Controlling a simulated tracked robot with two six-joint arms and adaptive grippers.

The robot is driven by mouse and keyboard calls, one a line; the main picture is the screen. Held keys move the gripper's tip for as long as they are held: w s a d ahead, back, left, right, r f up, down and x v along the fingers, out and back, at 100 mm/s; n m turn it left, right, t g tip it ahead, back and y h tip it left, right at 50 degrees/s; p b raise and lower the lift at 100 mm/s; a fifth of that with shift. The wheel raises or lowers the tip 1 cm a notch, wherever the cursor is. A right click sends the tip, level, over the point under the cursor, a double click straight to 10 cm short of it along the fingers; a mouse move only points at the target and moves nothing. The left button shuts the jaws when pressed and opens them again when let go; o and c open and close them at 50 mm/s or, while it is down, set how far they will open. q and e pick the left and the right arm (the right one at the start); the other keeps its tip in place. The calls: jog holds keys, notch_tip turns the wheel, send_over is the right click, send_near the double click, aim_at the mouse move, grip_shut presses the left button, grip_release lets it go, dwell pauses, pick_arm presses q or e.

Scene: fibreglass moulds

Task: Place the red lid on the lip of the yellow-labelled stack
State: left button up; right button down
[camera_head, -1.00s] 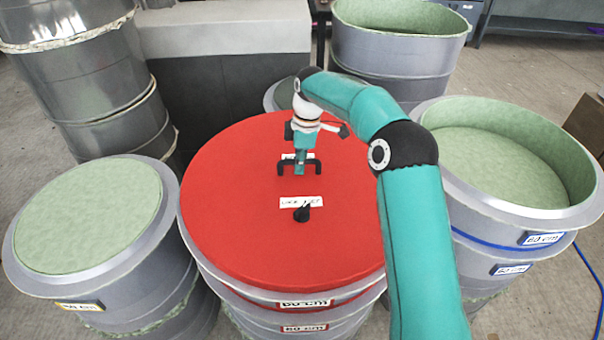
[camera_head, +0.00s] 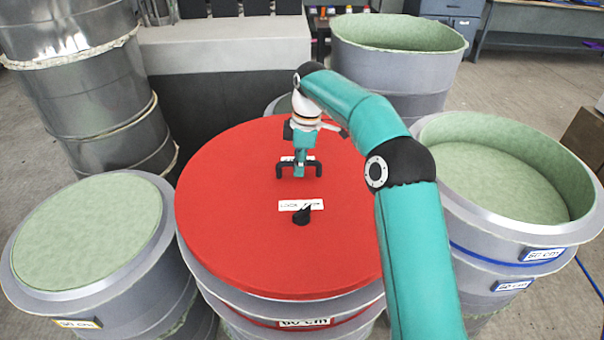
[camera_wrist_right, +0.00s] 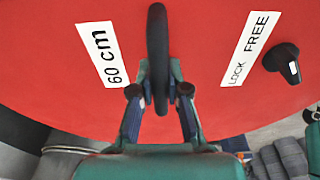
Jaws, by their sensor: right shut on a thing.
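The red lid (camera_head: 240,230) is a wide round disc over the grey middle stack (camera_head: 250,312), whose visible label has a red frame. My right gripper (camera_head: 300,166) is shut on the lid's dark bar handle (camera_wrist_right: 157,50). The lid seems raised slightly above that stack; the gap is hard to judge. A black knob (camera_head: 302,216) sits by a "LOCK FREE" label (camera_wrist_right: 250,48); its setting is unclear. The yellow-labelled stack (camera_head: 75,323) stands at left, its grey lip (camera_head: 20,275) around a pale green top. My left gripper is not in view.
A blue-labelled stack (camera_head: 520,270) with a deep green recess stands at right. Another open grey mould (camera_head: 395,65) stands behind, and tall metal drums (camera_head: 85,90) stand at back left. The yellow-labelled and middle stacks stand close together.

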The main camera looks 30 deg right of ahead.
notch_tip(320, 180, up, 15)
jog(key=p, duration=0.7)
jog(key=shift+r, duration=0.15)
